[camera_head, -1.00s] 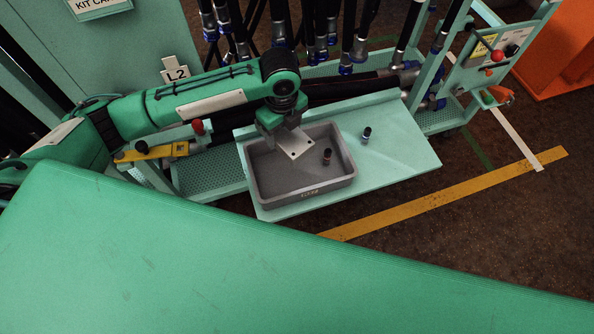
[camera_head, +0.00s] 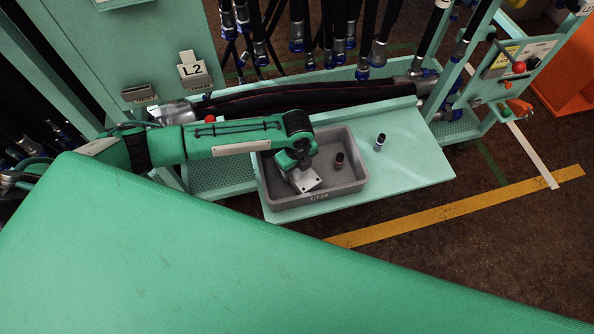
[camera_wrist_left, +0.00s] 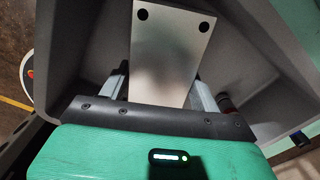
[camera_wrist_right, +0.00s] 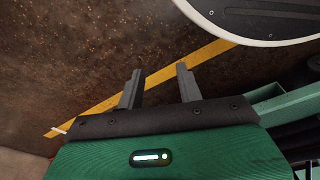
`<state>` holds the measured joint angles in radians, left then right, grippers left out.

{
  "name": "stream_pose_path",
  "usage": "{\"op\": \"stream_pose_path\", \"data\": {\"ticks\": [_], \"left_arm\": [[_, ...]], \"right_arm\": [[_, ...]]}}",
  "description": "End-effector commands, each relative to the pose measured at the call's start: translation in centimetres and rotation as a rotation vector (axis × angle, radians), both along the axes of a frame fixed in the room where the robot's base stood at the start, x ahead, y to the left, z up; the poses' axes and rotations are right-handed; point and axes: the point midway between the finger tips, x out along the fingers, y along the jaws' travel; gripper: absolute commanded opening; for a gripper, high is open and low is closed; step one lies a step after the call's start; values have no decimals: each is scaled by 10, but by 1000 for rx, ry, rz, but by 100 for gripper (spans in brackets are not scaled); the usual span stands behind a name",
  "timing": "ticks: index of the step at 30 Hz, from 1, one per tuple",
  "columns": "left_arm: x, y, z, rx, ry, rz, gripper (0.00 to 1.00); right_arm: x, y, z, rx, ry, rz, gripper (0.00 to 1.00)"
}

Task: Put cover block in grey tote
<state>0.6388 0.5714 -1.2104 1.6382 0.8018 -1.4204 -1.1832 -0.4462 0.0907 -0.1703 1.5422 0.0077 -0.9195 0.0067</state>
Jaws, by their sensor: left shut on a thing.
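The cover block (camera_head: 307,182) is a pale metal plate with dark holes. My left gripper (camera_head: 296,168) is shut on it and holds it inside the grey tote (camera_head: 318,199), toward the left side. In the left wrist view the block (camera_wrist_left: 172,60) sits between the two fingers, with the tote's grey walls (camera_wrist_left: 65,75) around it. Whether the block touches the tote floor I cannot tell. My right gripper (camera_wrist_right: 158,86) is open and empty over brown floor in the right wrist view; it is outside the head view.
A dark fitting (camera_head: 339,160) stands in the tote. Another fitting (camera_head: 380,142) stands on the green shelf (camera_head: 420,160) to its right. Black hoses (camera_head: 300,98) lie behind the tote. A large green surface (camera_head: 230,265) fills the foreground.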

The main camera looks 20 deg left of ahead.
Motion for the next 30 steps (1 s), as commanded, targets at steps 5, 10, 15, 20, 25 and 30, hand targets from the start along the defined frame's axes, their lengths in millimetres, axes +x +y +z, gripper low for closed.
{"op": "stream_pose_path", "data": {"ticks": [5,10,15,20,25,30], "left_arm": [[0,0,-21,0,0,-1,33],[0,0,-21,0,-1,-1,33],[0,0,-24,0,0,0,33],[0,0,-24,0,0,0,85],[0,0,-24,0,0,0,85],[0,0,-16,0,-2,-1,85]], "right_arm": [[4,2,10,4,-7,-1,36],[6,2,13,4,-10,-1,36],[4,2,10,4,-6,-2,36],[3,1,9,3,-4,-2,36],[3,1,9,2,-3,-2,36],[4,1,10,3,-8,-2,36]]}}
